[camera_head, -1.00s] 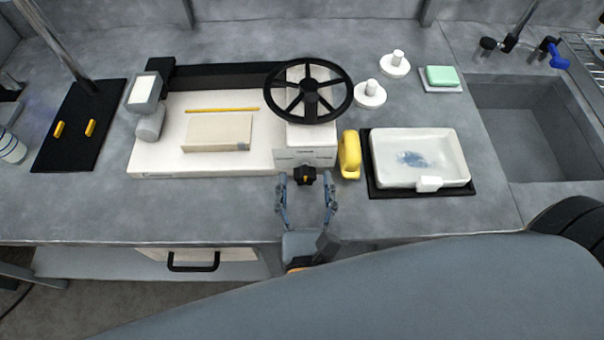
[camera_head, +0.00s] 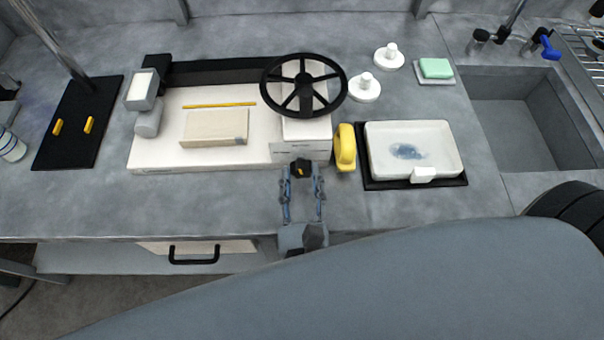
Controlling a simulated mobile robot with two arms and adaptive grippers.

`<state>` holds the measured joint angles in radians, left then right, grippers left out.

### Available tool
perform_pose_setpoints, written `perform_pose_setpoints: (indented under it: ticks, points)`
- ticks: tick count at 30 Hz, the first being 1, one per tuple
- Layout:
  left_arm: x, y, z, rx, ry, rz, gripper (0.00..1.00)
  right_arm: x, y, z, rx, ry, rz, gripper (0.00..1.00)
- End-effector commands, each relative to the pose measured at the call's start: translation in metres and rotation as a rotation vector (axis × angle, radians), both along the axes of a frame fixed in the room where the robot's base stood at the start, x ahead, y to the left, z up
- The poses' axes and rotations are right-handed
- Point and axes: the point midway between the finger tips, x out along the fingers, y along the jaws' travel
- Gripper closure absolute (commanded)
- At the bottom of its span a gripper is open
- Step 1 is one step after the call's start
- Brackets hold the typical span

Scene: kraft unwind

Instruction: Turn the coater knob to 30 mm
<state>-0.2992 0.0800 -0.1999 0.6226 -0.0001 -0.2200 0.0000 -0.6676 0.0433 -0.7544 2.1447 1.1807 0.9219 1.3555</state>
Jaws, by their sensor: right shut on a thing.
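The coater (camera_head: 155,162) is a low white machine on the grey counter with a black handwheel (camera_head: 304,86) at its right end. Its black knob (camera_head: 300,168), with a yellow mark, is on the front face below the handwheel. My right gripper (camera_head: 302,174) reaches up from the counter's front edge, and its two fingers are shut on the knob, one on each side. The scale around the knob is too small to read. My left gripper is not in view.
A yellow handled object (camera_head: 345,150) stands close right of the knob. A white tray (camera_head: 445,150) sits on a black mat further right, before the sink (camera_head: 520,130). A black board (camera_head: 70,150) lies at left. The counter in front of the coater is clear.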

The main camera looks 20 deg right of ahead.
Motion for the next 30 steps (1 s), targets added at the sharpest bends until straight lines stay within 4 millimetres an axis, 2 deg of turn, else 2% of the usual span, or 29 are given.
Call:
perform_pose_setpoints:
  ticks: [1, 18, 30]
  points:
    - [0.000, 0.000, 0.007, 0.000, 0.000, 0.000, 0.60, 0.000, 0.000, 0.003, -0.037, 0.012, -0.001, 0.94]
    - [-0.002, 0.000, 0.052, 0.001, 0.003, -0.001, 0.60, 0.001, 0.003, 0.003, -0.544, 0.157, 0.000, 0.94]
    - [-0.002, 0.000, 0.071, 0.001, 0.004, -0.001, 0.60, 0.001, 0.003, 0.000, -0.781, 0.224, -0.002, 0.94]
